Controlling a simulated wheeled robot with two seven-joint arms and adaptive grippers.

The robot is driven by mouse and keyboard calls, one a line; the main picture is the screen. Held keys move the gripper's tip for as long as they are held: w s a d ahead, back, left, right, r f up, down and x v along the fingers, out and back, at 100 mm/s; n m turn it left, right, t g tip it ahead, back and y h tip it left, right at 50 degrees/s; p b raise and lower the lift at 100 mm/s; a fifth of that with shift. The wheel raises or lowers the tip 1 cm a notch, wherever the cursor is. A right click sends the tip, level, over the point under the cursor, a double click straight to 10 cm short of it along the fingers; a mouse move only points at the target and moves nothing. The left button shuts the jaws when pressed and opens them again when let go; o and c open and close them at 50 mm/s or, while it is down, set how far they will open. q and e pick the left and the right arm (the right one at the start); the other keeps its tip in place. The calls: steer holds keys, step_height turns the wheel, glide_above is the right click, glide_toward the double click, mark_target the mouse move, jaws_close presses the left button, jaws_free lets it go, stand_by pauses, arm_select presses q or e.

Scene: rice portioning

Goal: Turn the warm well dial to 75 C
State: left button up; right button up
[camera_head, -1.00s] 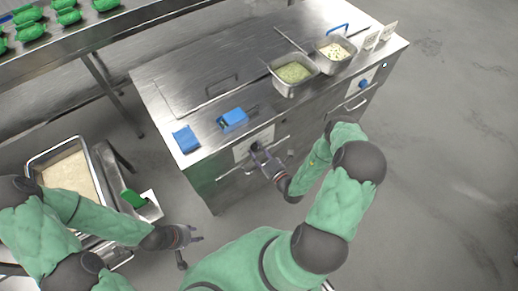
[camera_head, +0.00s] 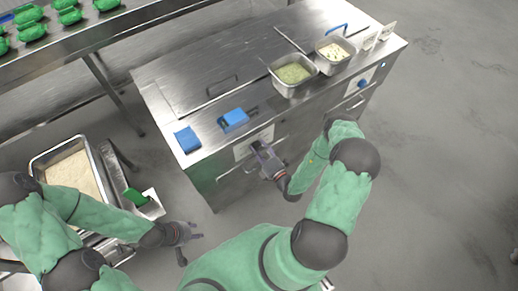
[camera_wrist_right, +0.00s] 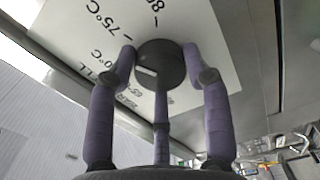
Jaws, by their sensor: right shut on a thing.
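The dark round dial (camera_wrist_right: 160,63) sits on a white plate (camera_wrist_right: 82,22) printed with temperature marks, "75°C" among them. My right gripper (camera_wrist_right: 160,66) is shut on the dial, with purple fingers on both sides and a third below. A pale mark on the dial sits at its lower left in the wrist view; I cannot tell exactly which printed mark it meets. In the head view the plate (camera_head: 241,150) is on the counter's front, and my right gripper (camera_head: 259,147) hides the dial. My left gripper (camera_head: 197,231) is open and empty over the floor.
The steel counter (camera_head: 185,70) holds two blue items and two food pans (camera_head: 292,75). A blue knob (camera_head: 362,83) is on its front further right. A rice tray (camera_head: 38,162) stands at left. The floor at right is clear.

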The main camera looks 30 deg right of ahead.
steer(key=shift+m, duration=1.1)
steer(key=o, duration=1.1)
steer(key=shift+o, duration=0.2)
steer(key=s, duration=1.2)
steer(key=shift+d, duration=0.45)
